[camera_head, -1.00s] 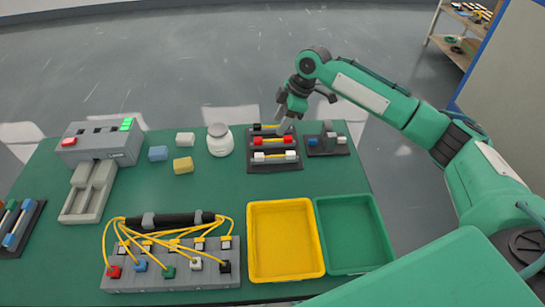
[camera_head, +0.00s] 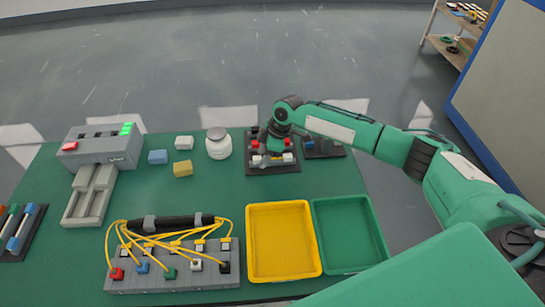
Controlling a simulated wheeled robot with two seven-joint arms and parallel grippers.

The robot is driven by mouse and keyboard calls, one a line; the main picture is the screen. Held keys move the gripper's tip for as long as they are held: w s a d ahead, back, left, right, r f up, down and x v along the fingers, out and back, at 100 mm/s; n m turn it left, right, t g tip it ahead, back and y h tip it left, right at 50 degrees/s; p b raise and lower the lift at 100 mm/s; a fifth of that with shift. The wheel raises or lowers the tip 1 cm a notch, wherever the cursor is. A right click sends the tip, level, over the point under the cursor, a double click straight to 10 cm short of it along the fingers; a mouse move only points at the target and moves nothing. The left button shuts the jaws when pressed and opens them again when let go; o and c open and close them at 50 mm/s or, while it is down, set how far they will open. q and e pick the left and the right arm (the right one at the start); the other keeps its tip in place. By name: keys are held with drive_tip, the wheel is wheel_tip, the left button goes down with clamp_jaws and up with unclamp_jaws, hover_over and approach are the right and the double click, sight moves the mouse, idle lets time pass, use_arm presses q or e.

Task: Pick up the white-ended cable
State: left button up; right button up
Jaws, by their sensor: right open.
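The white-ended cable lies across the front of a black rack (camera_head: 272,170) at the back of the table. Its white left end (camera_head: 257,160) and white right end (camera_head: 288,157) show, while its middle is mostly hidden by my gripper. A red-ended cable (camera_head: 287,143) lies just behind it on the same rack. My right gripper (camera_head: 273,152) is open and points down over the middle of the rack, between the cable ends. Whether its fingers touch the cable I cannot tell. My left gripper is out of view.
A second small rack (camera_head: 325,150) stands right of the cable rack, under my forearm. A white jar (camera_head: 219,145) stands close on the left. A yellow tray (camera_head: 283,275) and green tray (camera_head: 350,267) sit in front. A grey socket block (camera_head: 172,275) carries yellow cables.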

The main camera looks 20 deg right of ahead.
drive_tip(key=shift+a+f, duration=0.1)
clamp_jaws()
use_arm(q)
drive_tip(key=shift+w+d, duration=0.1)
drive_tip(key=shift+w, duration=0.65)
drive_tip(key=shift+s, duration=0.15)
